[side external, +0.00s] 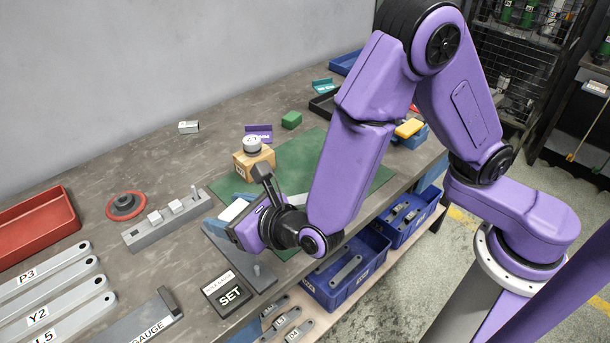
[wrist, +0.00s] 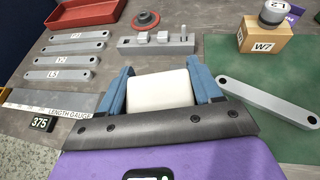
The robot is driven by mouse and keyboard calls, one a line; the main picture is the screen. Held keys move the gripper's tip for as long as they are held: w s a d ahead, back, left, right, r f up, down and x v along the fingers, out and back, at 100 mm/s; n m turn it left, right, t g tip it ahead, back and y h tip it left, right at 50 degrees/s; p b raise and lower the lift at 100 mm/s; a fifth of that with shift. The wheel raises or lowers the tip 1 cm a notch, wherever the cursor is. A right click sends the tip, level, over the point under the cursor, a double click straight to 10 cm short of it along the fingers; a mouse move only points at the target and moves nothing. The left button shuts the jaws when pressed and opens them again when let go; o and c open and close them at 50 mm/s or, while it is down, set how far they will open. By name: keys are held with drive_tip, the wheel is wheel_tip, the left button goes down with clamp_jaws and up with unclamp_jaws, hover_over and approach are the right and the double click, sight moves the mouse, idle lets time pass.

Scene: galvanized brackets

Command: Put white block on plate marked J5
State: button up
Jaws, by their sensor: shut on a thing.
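My gripper (wrist: 162,92) is shut on a white block (wrist: 160,91), held between its two blue fingers in the wrist view. In the side view the block (side external: 234,210) shows partly beside the gripper (side external: 240,213), above the table near the green mat's left edge. Several grey plates lie at the left of the table: one marked P3 (side external: 45,270), one marked Y2 (side external: 52,289), and one at the picture's lower edge (side external: 75,314) that seems to read L5. I cannot make out a J5 mark in either view.
A grey rack with small blocks (side external: 168,221), a red disc (side external: 126,205) and a red tray (side external: 35,228) stand at the left. A wooden block marked W7 (wrist: 265,44) carries a round weight (wrist: 274,12). A grey bar (wrist: 268,102) lies on the green mat (wrist: 225,55).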

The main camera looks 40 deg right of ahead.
drive_tip(key=d+m+h, duration=0.6)
drive_tip(key=d+h, duration=0.1)
drive_tip(key=d, duration=1.5)
drive_tip(key=s+d+r+m+g+h, duration=0.1)
drive_tip(key=s+d+m+g+h, duration=0.15)
drive_tip(key=s+d, duration=0.4)
drive_tip(key=s+d+r+m+g+h, duration=0.1)
drive_tip(key=s+d+m+h, duration=0.2)
drive_tip(key=d, duration=0.6)
drive_tip(key=w+d+f, duration=0.1)
drive_tip(key=w+f, duration=0.2)
drive_tip(key=w, duration=0.1)
drive_tip(key=w+d+f, duration=0.1)
drive_tip(key=w+f, duration=0.2)
drive_tip(key=w, duration=0.2)
drive_tip(key=w+d+f, duration=0.1)
drive_tip(key=w+f, duration=0.2)
drive_tip(key=w, duration=0.1)
drive_tip(key=shift+w+f, duration=0.25)
drive_tip(key=shift+w, duration=0.15)
drive_tip(key=shift+w+f, duration=0.1)
drive_tip(key=shift+f, duration=1.45)
drive_tip(key=shift+f, duration=0.15)
drive_tip(key=o, duration=1.1)
drive_tip(key=shift+c, duration=0.2)
